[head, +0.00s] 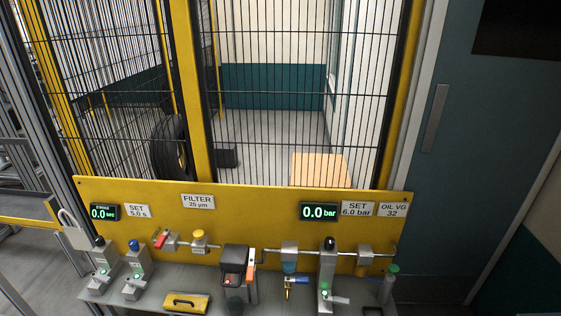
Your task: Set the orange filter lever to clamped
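An orange lever (250,264) stands upright at the right side of a dark grey boxy unit (234,260) on the grey bench, in front of the yellow panel. It is the only clearly orange lever in the head view. I cannot tell from this view whether it is at clamped or released. A small red spot shows low on the unit's front. A sign reading FILTER 25 µm (198,201) is on the panel, up and to the left of the lever. Neither of my grippers is in view.
The yellow panel (150,199) carries two displays reading 0.0. A red-handled valve (160,239) and yellow cap (199,236) sit left of the lever. A blue-handled valve (299,280) and a tall black-knobbed column (327,270) stand right. A yellow handled block (186,303) lies in front.

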